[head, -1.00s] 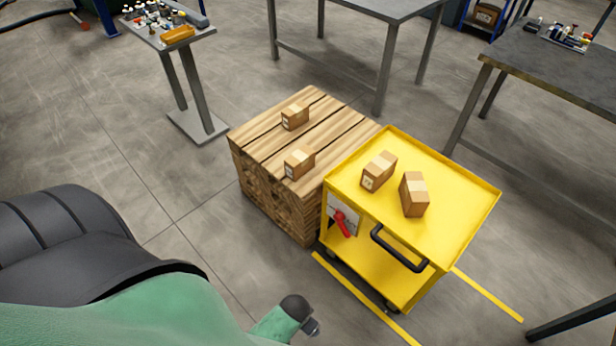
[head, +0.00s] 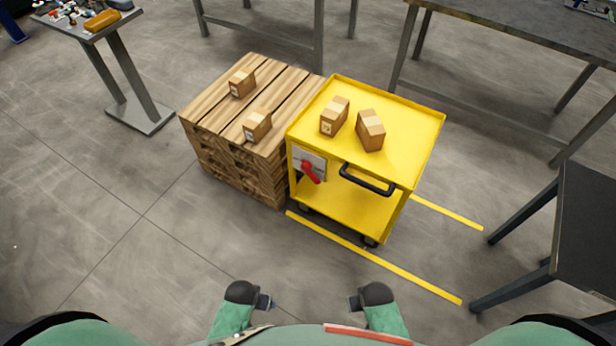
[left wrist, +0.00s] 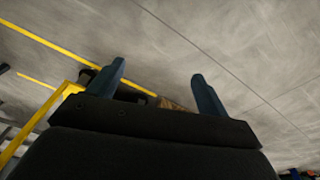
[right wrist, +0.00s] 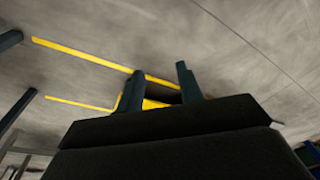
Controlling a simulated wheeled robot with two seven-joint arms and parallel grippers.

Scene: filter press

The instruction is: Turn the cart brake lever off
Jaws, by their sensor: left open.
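The yellow cart (head: 400,110) stands ahead of me, right of centre in the head view. Its red brake lever (head: 311,172) is on a pale plate (head: 318,158) on the cart's near left side and slants down to the right. My left gripper (head: 264,301) is low in the head view, well short of the cart. In the left wrist view its two fingers (left wrist: 160,88) are apart with nothing between them. My right gripper (head: 354,302) is also low and away from the lever. In the right wrist view its fingers (right wrist: 161,88) are apart and empty.
A wooden pallet stack (head: 215,110) with two small boxes adjoins the cart's left side. Two boxes (head: 352,122) lie on the cart top, and a black handle (head: 367,180) is on its near side. A dark table (head: 590,225) stands at right. Floor before the cart is clear.

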